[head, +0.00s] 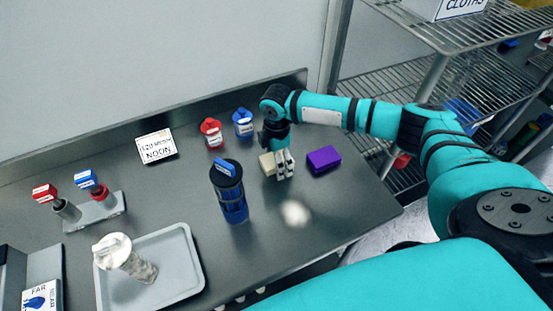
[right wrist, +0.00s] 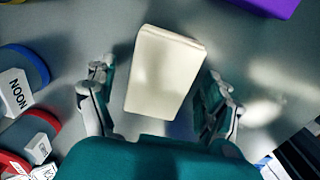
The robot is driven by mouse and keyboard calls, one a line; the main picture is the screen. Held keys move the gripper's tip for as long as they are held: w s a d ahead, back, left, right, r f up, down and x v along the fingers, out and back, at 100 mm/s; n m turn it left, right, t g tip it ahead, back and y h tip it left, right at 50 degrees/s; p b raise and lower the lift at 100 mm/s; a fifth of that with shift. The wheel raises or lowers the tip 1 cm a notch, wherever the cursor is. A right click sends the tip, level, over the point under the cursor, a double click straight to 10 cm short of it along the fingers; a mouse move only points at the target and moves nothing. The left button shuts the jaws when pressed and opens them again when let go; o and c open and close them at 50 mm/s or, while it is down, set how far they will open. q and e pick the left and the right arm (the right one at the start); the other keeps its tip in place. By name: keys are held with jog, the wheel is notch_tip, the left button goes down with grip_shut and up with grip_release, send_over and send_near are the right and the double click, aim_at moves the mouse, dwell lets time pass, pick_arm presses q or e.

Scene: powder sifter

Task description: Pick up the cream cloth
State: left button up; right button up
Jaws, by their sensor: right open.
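The cream cloth (right wrist: 163,72) is a small folded block lying on the grey metal table. In the head view the cream cloth (head: 267,164) is partly hidden behind my right gripper (head: 284,172). In the right wrist view my right gripper (right wrist: 160,105) is open, with one finger on each side of the cloth. The fingers look apart from the cloth's sides. I cannot tell how high the fingertips are above the table. My left gripper is in neither view.
A purple block (head: 323,159) lies just right of the gripper. A dark blue shaker (head: 230,195) stands to its left. Red (head: 211,133) and blue (head: 243,123) labelled containers stand behind. A white powder patch (head: 295,213) is in front.

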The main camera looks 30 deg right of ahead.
jog(key=c, duration=1.2)
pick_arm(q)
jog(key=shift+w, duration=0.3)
pick_arm(e)
jog(key=shift+o, duration=0.2)
jog(key=shift+r, duration=0.1)
jog(key=shift+r+b, duration=0.35)
jog(key=shift+r, duration=0.2)
notch_tip(320, 180, up, 2)
jog(key=shift+s+r+b, duration=0.1)
jog(key=shift+s+b, duration=0.05)
jog(key=shift+b, duration=0.3)
pick_arm(q)
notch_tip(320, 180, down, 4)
jog(key=b, duration=0.2)
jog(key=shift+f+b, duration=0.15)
jog(key=shift+b, duration=0.2)
pick_arm(e)
jog(key=s, duration=0.5)
jog(key=s+a+r, duration=0.1)
jog(key=s, duration=0.9)
jog(key=shift+s+a+r, duration=0.2)
jog(key=shift+s+r, duration=0.05)
jog(key=shift+s, duration=0.1)
